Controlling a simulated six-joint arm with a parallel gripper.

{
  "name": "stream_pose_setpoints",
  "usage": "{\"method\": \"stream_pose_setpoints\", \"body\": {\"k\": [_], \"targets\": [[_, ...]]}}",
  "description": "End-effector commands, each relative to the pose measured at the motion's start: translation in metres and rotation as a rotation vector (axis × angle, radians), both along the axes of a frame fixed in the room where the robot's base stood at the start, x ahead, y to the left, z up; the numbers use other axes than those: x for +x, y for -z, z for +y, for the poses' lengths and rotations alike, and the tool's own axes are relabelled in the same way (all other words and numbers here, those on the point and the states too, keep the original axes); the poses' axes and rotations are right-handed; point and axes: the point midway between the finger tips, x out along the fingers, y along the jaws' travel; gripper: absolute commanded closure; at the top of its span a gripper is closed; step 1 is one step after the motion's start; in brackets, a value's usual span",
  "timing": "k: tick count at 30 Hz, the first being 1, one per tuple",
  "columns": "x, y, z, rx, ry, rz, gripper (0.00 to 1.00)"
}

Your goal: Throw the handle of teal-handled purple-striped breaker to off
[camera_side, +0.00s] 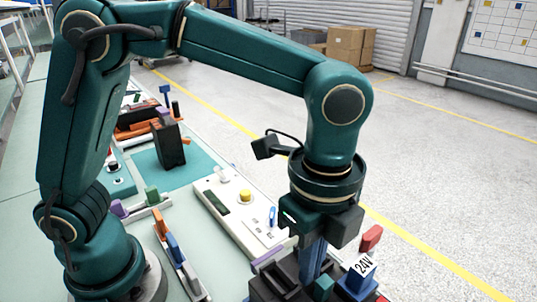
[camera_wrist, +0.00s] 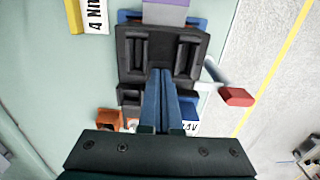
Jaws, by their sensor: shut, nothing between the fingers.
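The breaker (camera_side: 287,283) is a black block at the bottom of the side view, with a purple stripe (camera_side: 268,259) on its left end. A teal handle (camera_side: 323,287) shows at its right, just beside my fingertips. In the wrist view the black breaker body (camera_wrist: 130,52) has the purple part (camera_wrist: 165,14) at the top; the teal handle is not clearly seen there, perhaps hidden by my fingers. My gripper (camera_side: 309,276) points down over the breaker, its blue fingers shut and empty. In the wrist view the fingertips (camera_wrist: 160,72) reach the middle of the black body; contact cannot be told.
A blue block labelled 24V (camera_side: 357,277) and a red-ended lever (camera_side: 371,238) stand close to the right. A white panel with a yellow button (camera_side: 245,196), a bench-edge strip with a blue lever (camera_side: 174,250), and another black unit (camera_side: 170,148) lie behind.

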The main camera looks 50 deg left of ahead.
Motion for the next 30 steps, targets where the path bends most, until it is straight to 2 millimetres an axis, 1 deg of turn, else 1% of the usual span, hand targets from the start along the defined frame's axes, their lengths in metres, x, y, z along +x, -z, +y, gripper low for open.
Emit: {"method": "stream_pose_setpoints", "body": {"k": [8, 24, 30], "targets": [[0.000, 0.000, -0.001, 0.000, 0.000, 0.000, 1.00], [0.000, 0.003, -0.021, -0.001, 0.001, 0.000, 1.00], [0.000, 0.003, -0.020, -0.001, 0.000, 0.000, 1.00]]}}
